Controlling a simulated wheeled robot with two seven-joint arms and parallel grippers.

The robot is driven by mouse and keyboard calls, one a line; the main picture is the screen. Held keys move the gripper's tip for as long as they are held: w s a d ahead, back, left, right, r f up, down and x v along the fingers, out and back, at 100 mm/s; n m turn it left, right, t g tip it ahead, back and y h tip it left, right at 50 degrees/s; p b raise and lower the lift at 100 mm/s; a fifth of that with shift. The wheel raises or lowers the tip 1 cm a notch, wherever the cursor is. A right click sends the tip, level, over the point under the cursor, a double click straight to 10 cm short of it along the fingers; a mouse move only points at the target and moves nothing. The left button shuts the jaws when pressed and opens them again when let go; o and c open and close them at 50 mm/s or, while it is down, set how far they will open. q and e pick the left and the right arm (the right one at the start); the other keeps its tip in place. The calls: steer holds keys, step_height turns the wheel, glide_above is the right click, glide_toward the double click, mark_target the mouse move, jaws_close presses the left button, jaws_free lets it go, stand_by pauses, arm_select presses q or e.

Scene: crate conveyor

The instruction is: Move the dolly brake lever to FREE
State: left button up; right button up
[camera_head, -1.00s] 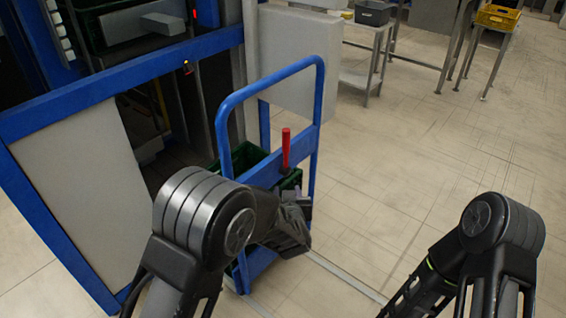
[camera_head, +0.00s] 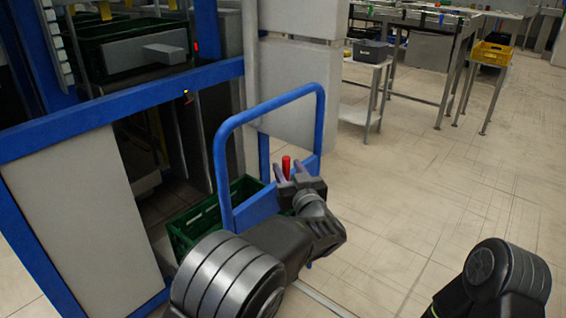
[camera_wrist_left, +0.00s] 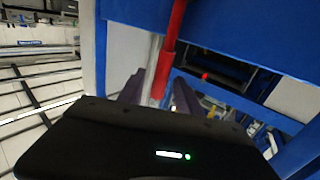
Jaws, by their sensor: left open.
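The brake lever (camera_head: 286,167) has a red grip and stands at the crossbar of the blue dolly (camera_head: 320,120). My left gripper (camera_head: 287,172) is open, with its two fingers on either side of the lever in the head view. In the left wrist view the red lever (camera_wrist_left: 172,40) runs down between the open fingers (camera_wrist_left: 158,92). I cannot tell whether the fingers touch it. The lower part of the lever is hidden by my gripper. No FREE marking is legible. My right arm shows at the lower right, but its gripper is out of view.
A green crate (camera_head: 183,236) sits low on the dolly. The blue-framed conveyor station (camera_head: 120,104) stands close on the left. A side table with a grey box (camera_head: 371,51) and a stand with a yellow crate (camera_head: 492,53) are at the back. The floor on the right is clear.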

arm_select(q)
steer(key=shift+b+x, duration=0.3)
steer(key=shift+x, duration=2.05)
steer(key=shift+c, duration=0.2)
jaws_close()
